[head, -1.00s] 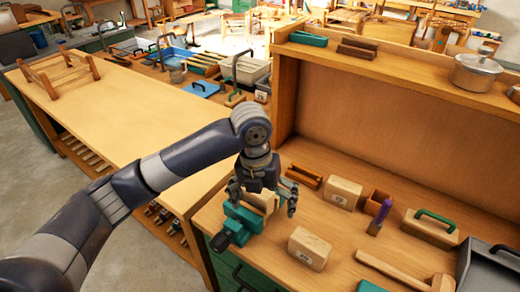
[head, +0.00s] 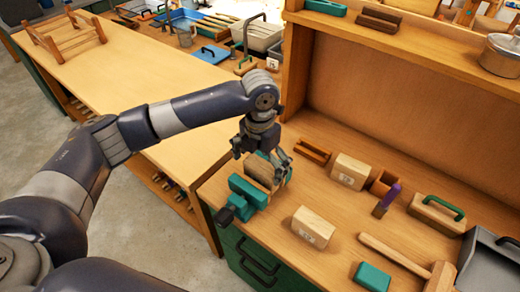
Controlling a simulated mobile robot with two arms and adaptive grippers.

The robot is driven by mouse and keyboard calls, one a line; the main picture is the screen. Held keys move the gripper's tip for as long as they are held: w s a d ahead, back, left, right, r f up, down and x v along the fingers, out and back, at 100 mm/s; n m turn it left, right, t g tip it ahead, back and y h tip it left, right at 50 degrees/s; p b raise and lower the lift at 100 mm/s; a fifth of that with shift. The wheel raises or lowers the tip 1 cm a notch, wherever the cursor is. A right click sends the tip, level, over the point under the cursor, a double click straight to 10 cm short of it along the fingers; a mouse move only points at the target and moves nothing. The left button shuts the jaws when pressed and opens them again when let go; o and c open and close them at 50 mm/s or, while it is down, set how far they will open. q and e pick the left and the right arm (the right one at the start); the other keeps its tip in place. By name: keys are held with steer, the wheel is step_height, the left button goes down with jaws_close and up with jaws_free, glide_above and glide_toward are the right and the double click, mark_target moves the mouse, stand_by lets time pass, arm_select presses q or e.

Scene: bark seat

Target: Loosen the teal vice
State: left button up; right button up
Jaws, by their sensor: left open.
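The teal vice (head: 246,191) is fixed at the front left corner of the wooden workbench. Its dark screw end (head: 226,214) points toward the front left. A pale wooden block (head: 260,170) sits at the vice's jaws, partly hidden by my gripper; I cannot tell how tightly it is held. My left gripper (head: 262,166) is open, pointing down just above and behind the vice, with its fingers spread on either side of the block. Whether a finger touches the block is unclear. My right gripper is not in view.
Wooden blocks (head: 313,227), a purple-handled tool (head: 388,200), a green-handled float (head: 436,213), a mallet (head: 400,258) and a teal block (head: 372,277) lie to the right on the bench. A back panel (head: 390,110) rises behind. A long table (head: 130,85) stands left.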

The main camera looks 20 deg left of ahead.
arm_select(q)
steer(key=shift+f, duration=1)
steer(key=c, duration=1.1)
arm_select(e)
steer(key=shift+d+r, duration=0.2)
arm_select(q)
steer(key=shift+s+a+p, duration=0.1)
steer(key=shift+s+p, duration=0.2)
steer(key=shift+p, duration=0.35)
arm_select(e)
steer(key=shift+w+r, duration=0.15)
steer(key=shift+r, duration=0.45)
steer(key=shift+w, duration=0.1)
